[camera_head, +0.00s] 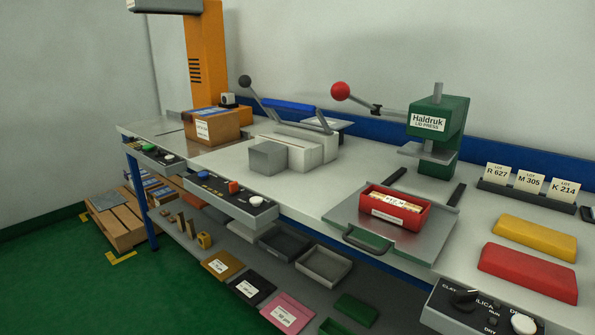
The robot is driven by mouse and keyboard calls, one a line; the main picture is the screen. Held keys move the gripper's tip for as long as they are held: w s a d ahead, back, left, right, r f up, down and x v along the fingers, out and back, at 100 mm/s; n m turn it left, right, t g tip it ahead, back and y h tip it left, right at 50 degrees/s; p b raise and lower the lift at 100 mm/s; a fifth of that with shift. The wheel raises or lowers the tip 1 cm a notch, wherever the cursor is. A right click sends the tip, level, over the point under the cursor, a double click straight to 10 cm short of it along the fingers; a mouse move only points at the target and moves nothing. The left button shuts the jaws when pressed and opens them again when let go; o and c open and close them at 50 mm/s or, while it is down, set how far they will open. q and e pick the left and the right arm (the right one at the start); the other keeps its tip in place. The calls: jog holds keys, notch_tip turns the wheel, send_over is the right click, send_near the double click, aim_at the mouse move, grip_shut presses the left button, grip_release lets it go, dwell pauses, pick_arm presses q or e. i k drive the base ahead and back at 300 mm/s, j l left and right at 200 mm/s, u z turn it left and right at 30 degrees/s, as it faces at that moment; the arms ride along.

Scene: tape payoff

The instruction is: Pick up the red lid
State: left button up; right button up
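The red lid (528,273) lies flat on the right part of the bench, near its front edge. It is a long block with rounded corners, and nothing covers it. A yellow lid (535,238) of similar shape lies just behind it, with a narrow gap between them. A red open box (420,223) with a white label stands to the left, on a metal sliding plate (361,222), and holds pale labelled contents. Neither of my grippers shows in the view.
The green lid press (436,118) with its red-knobbed lever stands behind the red box. A lot-card holder (519,196) stands behind the lids. A control box (475,307) with knobs sits at the front edge before the red lid. Trays and coloured packets lie on the lower shelf.

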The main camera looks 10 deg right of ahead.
aim_at(549, 278)
jog(key=z, duration=1.55)
